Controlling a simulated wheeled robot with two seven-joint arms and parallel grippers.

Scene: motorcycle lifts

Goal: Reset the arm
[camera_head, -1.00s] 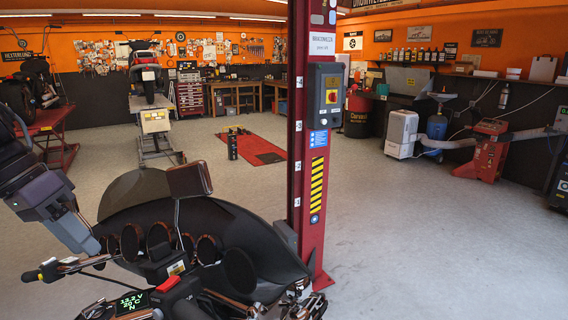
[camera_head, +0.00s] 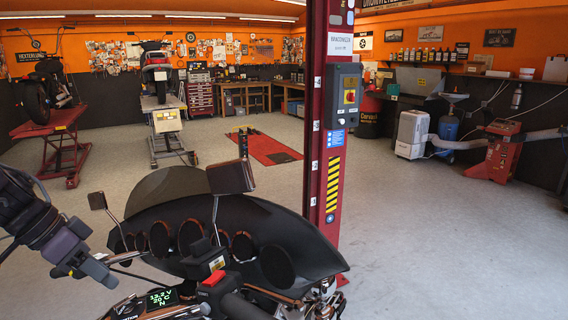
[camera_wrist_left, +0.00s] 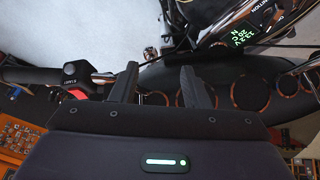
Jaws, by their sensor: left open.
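My left gripper (camera_head: 100,272) is in the lower left of the head view, beside the left handlebar of a motorcycle close in front of me. In the left wrist view its two dark fingers (camera_wrist_left: 160,80) are apart with nothing held between them. The handlebar grip (camera_wrist_left: 35,75) and a red switch (camera_wrist_left: 80,91) lie left of the fingers in that view. I cannot tell whether the gripper touches the handlebar. My right gripper is in neither current view.
The motorcycle's black fairing (camera_head: 255,225), mirror (camera_head: 231,178) and lit display (camera_head: 162,299) fill the near foreground. A red lift post (camera_head: 325,130) stands just beyond it. Other motorcycles stand on lifts at the back left. Grey floor (camera_head: 430,235) is open to the right.

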